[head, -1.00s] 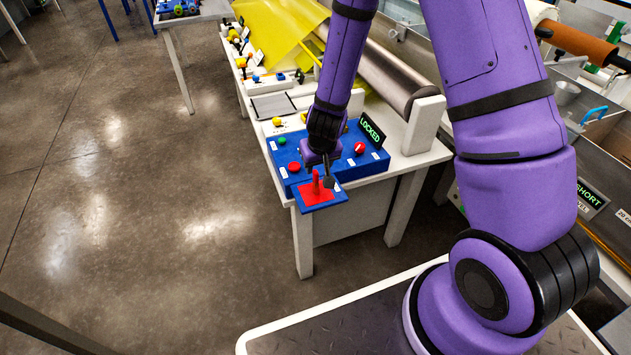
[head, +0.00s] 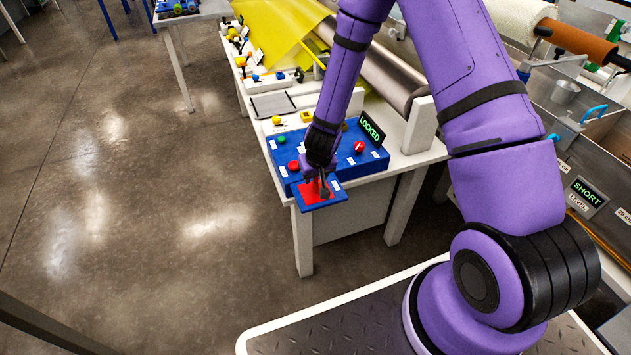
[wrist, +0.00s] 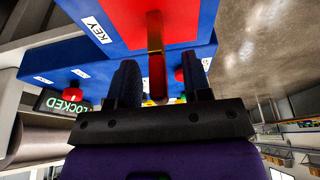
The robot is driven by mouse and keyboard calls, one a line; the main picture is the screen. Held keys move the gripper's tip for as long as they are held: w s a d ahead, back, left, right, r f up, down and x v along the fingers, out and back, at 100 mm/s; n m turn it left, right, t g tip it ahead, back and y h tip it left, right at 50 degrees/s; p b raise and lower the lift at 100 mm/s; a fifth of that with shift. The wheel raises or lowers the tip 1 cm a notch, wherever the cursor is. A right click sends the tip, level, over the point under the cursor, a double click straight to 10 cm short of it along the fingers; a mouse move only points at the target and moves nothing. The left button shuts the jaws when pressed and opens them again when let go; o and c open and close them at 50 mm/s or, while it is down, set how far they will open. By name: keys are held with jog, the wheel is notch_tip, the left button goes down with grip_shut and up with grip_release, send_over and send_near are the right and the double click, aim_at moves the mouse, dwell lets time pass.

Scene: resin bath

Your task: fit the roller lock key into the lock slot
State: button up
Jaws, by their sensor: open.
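The red roller lock key (wrist: 156,62) stands up from a red pad (wrist: 184,30) on a blue tray marked KEY. My gripper (wrist: 161,72) is open, with one black finger on each side of the key's upright part. A gap shows on both sides, so the fingers do not appear to press on it. In the head view my gripper (head: 321,184) is over the tray (head: 328,203) and largely hides the key. The lock slot cannot be made out in either view.
A blue panel (head: 345,172) with red and green buttons sits behind the tray, with a LOCKED sign (head: 371,131) at its right. A large roller (head: 375,70) and a white upright (head: 423,124) stand further right. The floor left of the table is clear.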

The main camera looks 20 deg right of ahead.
grip_shut()
jog(key=shift+r, duration=0.1)
dwell(0.3)
